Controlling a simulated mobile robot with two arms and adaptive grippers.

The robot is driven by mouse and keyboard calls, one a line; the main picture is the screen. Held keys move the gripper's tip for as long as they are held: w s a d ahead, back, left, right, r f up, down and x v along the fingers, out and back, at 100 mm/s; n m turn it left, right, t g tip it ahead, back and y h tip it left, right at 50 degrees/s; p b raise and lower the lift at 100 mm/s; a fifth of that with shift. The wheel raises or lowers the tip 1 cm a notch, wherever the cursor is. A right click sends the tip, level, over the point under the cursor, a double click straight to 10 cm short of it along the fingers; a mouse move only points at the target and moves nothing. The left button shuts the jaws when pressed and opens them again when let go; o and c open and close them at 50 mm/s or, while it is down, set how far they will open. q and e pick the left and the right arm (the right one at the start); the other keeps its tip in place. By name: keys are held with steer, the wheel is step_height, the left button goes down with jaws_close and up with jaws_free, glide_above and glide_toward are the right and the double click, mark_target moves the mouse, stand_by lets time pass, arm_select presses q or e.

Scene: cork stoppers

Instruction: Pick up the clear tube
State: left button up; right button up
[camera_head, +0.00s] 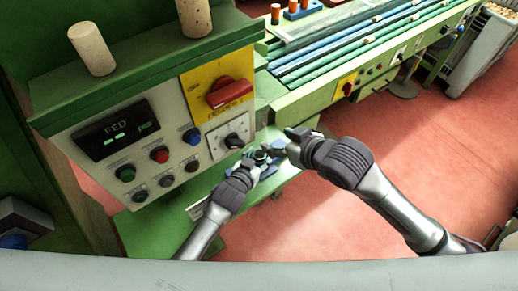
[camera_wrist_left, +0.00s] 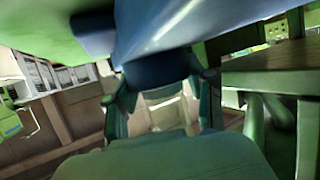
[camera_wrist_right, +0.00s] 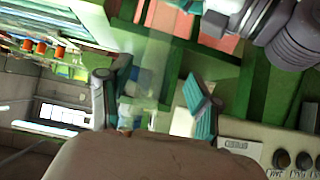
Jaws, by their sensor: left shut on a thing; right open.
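My left gripper (camera_head: 258,157) is low in front of the green machine's panel. In the left wrist view its fingers (camera_wrist_left: 165,88) are closed around a dark blue piece (camera_wrist_left: 158,68), part of a larger blue body above. A clear, see-through tube (camera_wrist_right: 151,62) shows faintly in the right wrist view, reaching in between the right fingers. My right gripper (camera_wrist_right: 155,95) is open, one finger on each side of the tube, with no visible grip on it. In the head view the right gripper (camera_head: 287,142) is close to the left one, and the tube is hard to make out.
The control panel (camera_head: 150,130) with knobs and a red switch (camera_head: 229,92) stands left of the grippers. Two corks (camera_head: 91,48) (camera_head: 193,17) stand on its top ledge. A green bench with long rods (camera_head: 350,50) is behind. Red floor (camera_head: 300,220) is open at right.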

steer(key=a+f+m+t+y, duration=0.1)
steer(key=a+f+t+y, duration=0.1)
steer(key=a+f+t, duration=0.15)
steer(key=m+t+h, duration=0.2)
steer(key=t, duration=0.3)
glide_toward(262, 141)
steer(key=x, duration=1.2)
steer(key=shift+c, duration=0.3)
